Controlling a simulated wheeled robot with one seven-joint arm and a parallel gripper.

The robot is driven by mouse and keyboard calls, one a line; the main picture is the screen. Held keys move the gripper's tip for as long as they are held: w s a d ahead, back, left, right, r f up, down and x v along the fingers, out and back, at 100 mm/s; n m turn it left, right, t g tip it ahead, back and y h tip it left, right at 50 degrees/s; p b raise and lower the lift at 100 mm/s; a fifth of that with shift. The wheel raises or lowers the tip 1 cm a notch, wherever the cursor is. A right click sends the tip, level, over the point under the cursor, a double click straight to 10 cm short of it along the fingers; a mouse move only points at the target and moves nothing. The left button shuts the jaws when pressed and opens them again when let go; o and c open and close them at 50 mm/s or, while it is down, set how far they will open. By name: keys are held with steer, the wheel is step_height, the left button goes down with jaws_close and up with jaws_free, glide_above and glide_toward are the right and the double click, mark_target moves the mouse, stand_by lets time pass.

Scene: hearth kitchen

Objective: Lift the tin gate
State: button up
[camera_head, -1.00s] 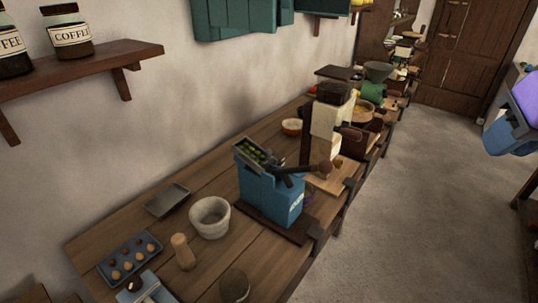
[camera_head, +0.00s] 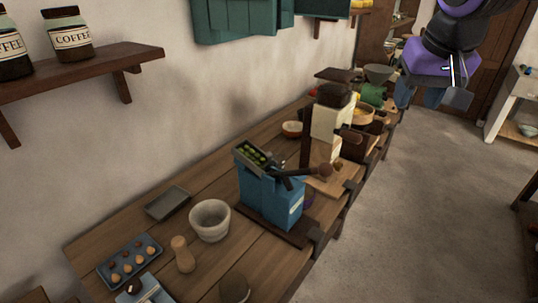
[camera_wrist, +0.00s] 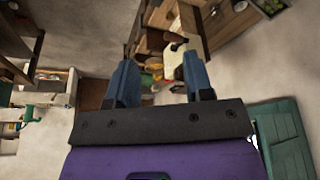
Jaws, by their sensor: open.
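The tin gate cannot be picked out for sure. A blue machine (camera_head: 268,200) stands on the wooden counter, with a grey metal hopper (camera_head: 251,157) of green pieces on top and a dark lever with a round brown knob (camera_head: 325,169) reaching right.
On the counter are a pale cup (camera_head: 210,220), a wooden peg (camera_head: 183,255), a grey tray (camera_head: 168,204) and a blue tray of small balls (camera_head: 128,261). A cream grinder (camera_head: 329,125) stands behind the machine. A shelf with jars (camera_head: 72,33) is at left. The floor (camera_head: 420,210) at right is clear.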

steer(key=w+a+f, duration=0.3)
steer(key=w+a, duration=0.3)
steer(key=w, duration=0.1)
steer(key=h, duration=0.2)
glide_toward(268, 153)
steer(key=x, duration=1.1)
steer(key=shift+w, duration=0.1)
steer(key=shift+c, duration=0.2)
